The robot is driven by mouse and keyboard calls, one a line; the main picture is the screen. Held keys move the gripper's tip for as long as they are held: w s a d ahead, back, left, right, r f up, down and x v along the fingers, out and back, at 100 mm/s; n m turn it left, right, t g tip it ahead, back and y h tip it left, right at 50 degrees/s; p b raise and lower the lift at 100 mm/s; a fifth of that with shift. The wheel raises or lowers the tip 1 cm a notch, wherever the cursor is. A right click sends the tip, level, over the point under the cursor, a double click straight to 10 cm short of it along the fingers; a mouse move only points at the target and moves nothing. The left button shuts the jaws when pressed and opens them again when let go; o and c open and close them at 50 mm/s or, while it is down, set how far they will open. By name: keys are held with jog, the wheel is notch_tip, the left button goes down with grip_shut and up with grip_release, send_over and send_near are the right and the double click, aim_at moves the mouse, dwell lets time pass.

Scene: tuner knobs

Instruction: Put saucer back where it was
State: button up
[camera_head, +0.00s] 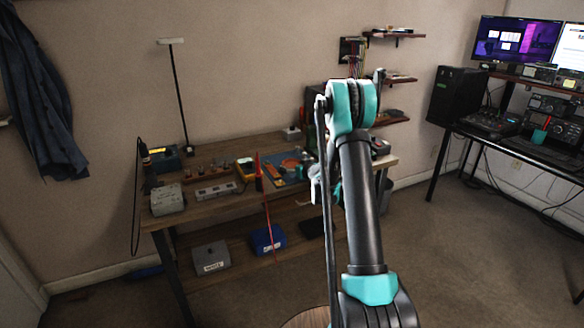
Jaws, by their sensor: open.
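I cannot make out a saucer for sure in the head view. A small orange-brown thing lies on a blue mat (279,180) on the wooden workbench (222,207); it is too small to name. My arm reaches up and forward across the middle of the view. My gripper (316,186) is mostly hidden behind the arm link, near the bench's right end, with only grey parts showing. It is open, and I see nothing held in it. Part of the bench's right side is hidden behind my arm.
A grey box (167,199), a power strip (216,191), a lamp (180,95) and small tools crowd the bench. A blue bin (267,239) and grey bin (211,258) sit below. A desk with monitors (516,40) stands right. Open floor lies between.

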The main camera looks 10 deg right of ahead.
jog(key=c, duration=1.6)
